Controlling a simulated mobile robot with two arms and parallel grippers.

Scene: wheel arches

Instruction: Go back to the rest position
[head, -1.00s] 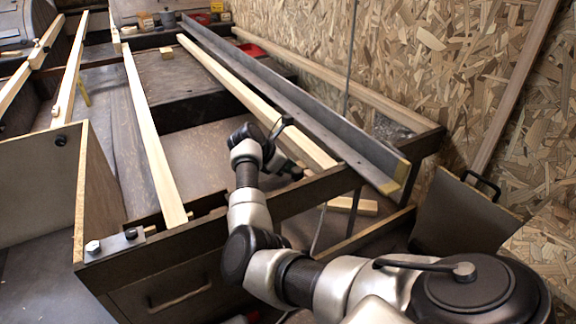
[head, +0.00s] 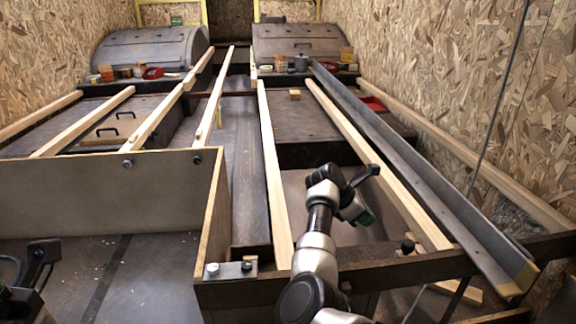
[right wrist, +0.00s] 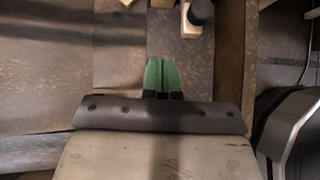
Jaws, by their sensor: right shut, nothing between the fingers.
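My right gripper (head: 368,219) is in the middle of the head view, over the wooden structure between two light beams. In the right wrist view its green fingers (right wrist: 162,76) are together with nothing between them. The right arm reaches up from the bottom edge, bent at the elbow. At the lower left of the head view a dark part, likely of my left arm, shows at the edge; no left fingers can be made out.
A dark metal angle bar (head: 430,195) and a pale beam (head: 375,160) run lengthwise right of the gripper. Another pale beam (head: 272,185) lies left of it. A wooden panel (head: 110,195) stands left. Rounded wheel arches (head: 152,52) are at the back. Chipboard walls flank both sides.

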